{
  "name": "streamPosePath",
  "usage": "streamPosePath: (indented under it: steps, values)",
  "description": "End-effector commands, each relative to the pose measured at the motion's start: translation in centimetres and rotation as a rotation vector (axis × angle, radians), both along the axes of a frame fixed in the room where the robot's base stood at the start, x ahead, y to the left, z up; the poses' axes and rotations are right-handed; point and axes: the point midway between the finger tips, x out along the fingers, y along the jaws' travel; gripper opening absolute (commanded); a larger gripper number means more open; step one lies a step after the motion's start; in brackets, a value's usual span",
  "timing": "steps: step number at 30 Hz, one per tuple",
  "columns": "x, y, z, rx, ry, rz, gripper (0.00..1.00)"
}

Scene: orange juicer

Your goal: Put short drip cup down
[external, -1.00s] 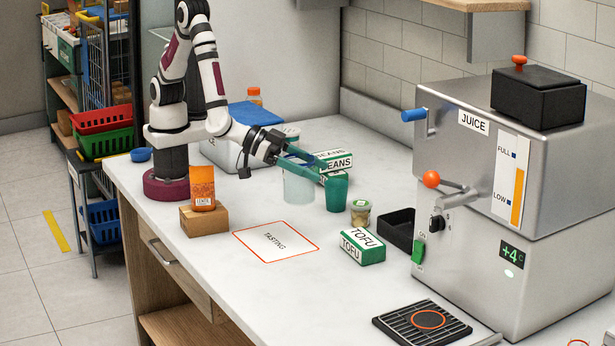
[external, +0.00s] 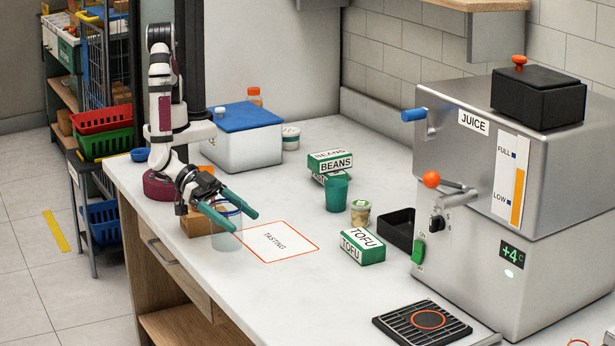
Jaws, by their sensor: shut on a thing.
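My gripper (external: 240,218) is shut on the short drip cup (external: 226,238), a translucent pale cup with a blue rim. The teal fingers sit on either side near its rim. The cup is upright, at the left edge of the tasting mat (external: 298,238) and in front of the brown box (external: 192,225). I cannot tell whether its base touches the counter.
The brown box is partly hidden by my arm. A beans box (external: 330,162), a small jar (external: 360,214), a tofu box (external: 362,246) and a black tray (external: 399,230) stand to the right. The juicer (external: 470,190) is far right. The front counter (external: 310,300) is clear.

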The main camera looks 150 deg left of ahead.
Motion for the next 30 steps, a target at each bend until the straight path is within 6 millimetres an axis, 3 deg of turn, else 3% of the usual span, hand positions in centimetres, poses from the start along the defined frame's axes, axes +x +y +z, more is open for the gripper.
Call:
streamPosePath:
  steps: [8, 19, 20, 21, 30]
  values:
    - [0.4, 0.7, -4.3, -0.001, 0.001, -0.001, 0.3]
    - [0.4, 0.6, -4.8, -0.001, 0.001, -0.002, 0.3]
    - [0.4, 0.6, -4.8, -0.002, 0.0, -0.001, 0.9]
    - [0.4, 0.6, -4.8, -0.002, 0.0, -0.001, 0.98]
    - [0.4, 0.6, -4.4, -0.002, -0.001, -0.001, 1.0]
